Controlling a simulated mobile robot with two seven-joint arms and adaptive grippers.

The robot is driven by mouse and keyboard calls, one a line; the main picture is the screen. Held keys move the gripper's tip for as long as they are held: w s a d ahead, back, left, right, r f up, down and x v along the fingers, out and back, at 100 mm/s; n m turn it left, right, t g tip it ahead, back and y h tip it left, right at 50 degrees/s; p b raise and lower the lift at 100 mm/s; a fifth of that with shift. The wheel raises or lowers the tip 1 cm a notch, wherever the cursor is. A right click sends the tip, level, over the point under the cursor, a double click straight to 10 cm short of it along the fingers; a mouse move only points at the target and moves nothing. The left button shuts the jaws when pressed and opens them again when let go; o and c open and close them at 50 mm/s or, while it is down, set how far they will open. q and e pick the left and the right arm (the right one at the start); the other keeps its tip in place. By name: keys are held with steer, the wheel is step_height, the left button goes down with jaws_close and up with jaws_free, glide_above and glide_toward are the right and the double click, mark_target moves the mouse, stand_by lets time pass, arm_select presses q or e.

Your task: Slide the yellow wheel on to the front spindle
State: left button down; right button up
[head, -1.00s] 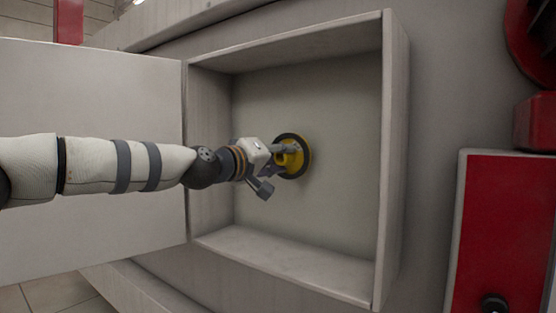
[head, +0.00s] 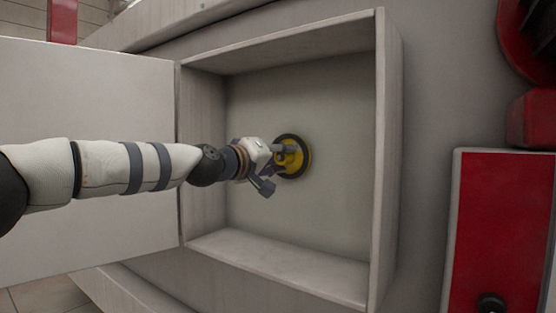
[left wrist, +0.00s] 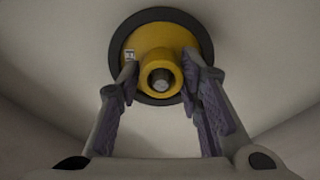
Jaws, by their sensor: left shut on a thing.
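The yellow wheel (head: 294,158), with a dark outer rim, is in front of the back wall inside the open box. Its yellow hub (left wrist: 151,60) faces my gripper. My left gripper (left wrist: 160,77) is shut on the hub, one finger on each side. In the head view, my left gripper (head: 276,160) reaches in from the left and covers part of the wheel. A grey round end, which looks like the front spindle (left wrist: 161,86), shows inside the hub's bore. How far the wheel sits along it is hidden. My right gripper is not in view.
The pale box (head: 383,150) has walls around the wheel, with free room above and below my gripper. Its door (head: 90,100) stands open on the left, behind my arm. A red panel (head: 502,225) is outside to the right.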

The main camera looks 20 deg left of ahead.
arm_select(q)
steer(key=shift+w+d, duration=0.2)
steer(key=shift+w, duration=0.25)
steer(key=c, duration=1.1)
jaws_free()
steer(key=shift+r, duration=0.1)
steer(key=shift+o, duration=0.2)
steer(key=v, duration=1.2)
